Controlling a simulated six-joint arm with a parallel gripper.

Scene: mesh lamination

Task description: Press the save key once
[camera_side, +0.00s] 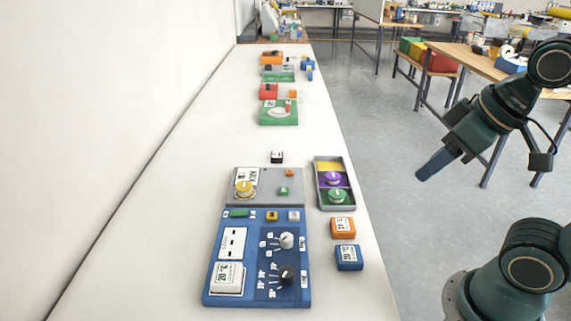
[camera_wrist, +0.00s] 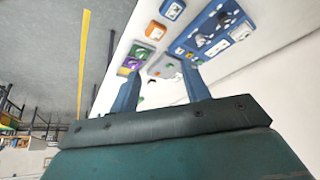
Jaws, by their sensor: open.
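A blue control panel (camera_side: 258,255) lies on the white bench. Along its top edge sit a green key (camera_side: 239,213), a yellow key (camera_side: 272,216) and a pale key (camera_side: 294,216). Their labels are too small to read, so I cannot tell which is the save key. Lower down are two knobs, one white (camera_side: 286,241) and one black (camera_side: 286,276), and a white display block (camera_side: 227,277). My gripper (camera_side: 428,171) is in the air right of the bench, well apart from the panel. In the wrist view its two blue fingers (camera_wrist: 160,91) are spread and empty, with the panel (camera_wrist: 207,32) beyond.
A grey panel (camera_side: 262,196) with a yellow knob adjoins the blue one. A dark tray (camera_side: 319,203) holds yellow, purple and green parts. An orange block (camera_side: 343,228) and a blue block (camera_side: 349,257) sit near the bench's right edge. Green and red devices stand farther back.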

